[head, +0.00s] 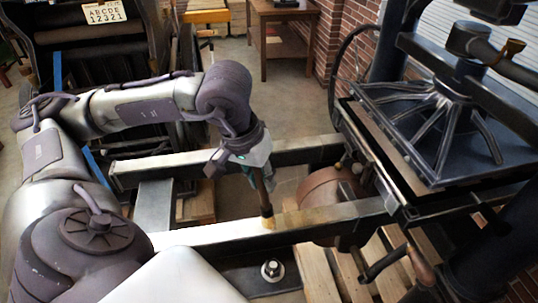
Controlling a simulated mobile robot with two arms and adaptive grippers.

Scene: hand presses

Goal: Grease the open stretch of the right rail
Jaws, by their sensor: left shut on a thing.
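Two pale metal rails run from the left towards the press, a near rail (215,235) and a far rail (295,152). I take the near one as the right rail. My left gripper (256,170) is above the near rail, shut on a brush-like tool (263,193) with a brown shaft, held nearly upright. The tool's dark lower end meets the near rail's top, or hovers just over it; I cannot tell which. A yellowish-brown smear shows on the rail from there towards the press. My right gripper is not in view.
The hand press (440,130) with its ribbed dark platen stands over the rails at the right. A rusty drum (328,200) sits between the rails. A big bolt (272,269) is at the near side. A wooden table (285,35) stands at the back.

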